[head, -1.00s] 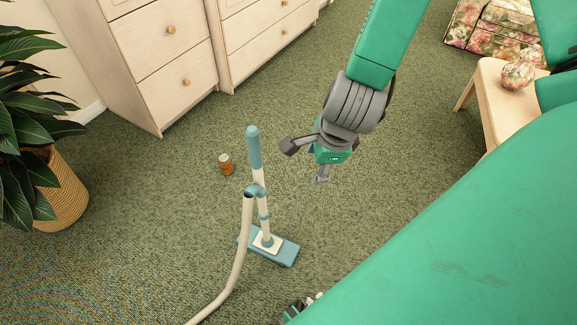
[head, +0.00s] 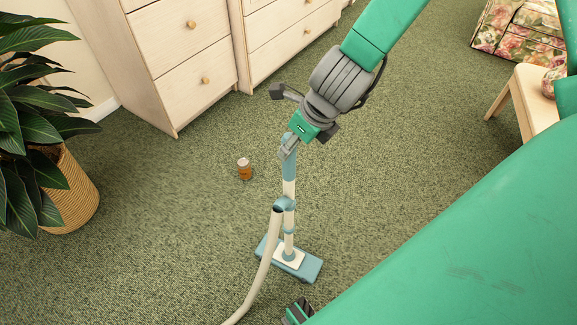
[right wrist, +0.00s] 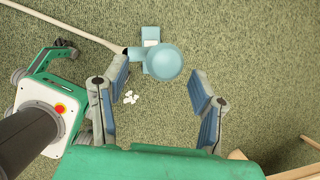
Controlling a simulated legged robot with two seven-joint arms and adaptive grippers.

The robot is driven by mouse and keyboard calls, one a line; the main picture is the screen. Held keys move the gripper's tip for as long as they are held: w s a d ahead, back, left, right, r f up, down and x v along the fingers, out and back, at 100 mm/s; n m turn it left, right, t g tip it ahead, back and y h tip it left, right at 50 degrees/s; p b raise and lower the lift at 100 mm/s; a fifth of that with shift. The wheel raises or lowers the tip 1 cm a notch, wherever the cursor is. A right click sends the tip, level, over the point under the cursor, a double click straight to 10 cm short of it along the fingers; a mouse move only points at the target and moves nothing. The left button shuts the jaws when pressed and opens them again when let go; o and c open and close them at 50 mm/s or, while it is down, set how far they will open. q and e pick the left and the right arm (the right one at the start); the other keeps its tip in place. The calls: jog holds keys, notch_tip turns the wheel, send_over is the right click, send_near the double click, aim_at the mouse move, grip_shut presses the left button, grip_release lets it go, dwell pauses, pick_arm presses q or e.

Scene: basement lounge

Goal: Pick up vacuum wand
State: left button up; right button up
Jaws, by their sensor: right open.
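The vacuum wand (head: 290,190) stands upright on the carpet, with a blue handle end, a white tube and a flat blue floor head (head: 308,268). A pale hose (head: 262,280) curves from it toward the bottom. My right gripper (head: 288,122) is over the top of the wand in the head view, and one finger overlaps the handle. In the right wrist view the wand's round blue top (right wrist: 167,63) shows just beyond my open right gripper (right wrist: 160,81), between the lines of its fingers. I cannot tell whether they touch. My left gripper is not clearly visible.
Small white pieces (right wrist: 131,97) lie on the floor. Pale drawers (head: 190,62) stand behind, a potted plant (head: 70,195) at left, a wooden table (head: 540,95) at right. Carpet around the wand is mostly clear.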

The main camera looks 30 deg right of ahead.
jog(key=b+x, duration=0.2)
jog(key=x, duration=0.3)
jog(key=shift+d, duration=0.1)
jog(key=shift+r, duration=0.15)
grip_shut()
jog(key=shift+r, duration=0.1)
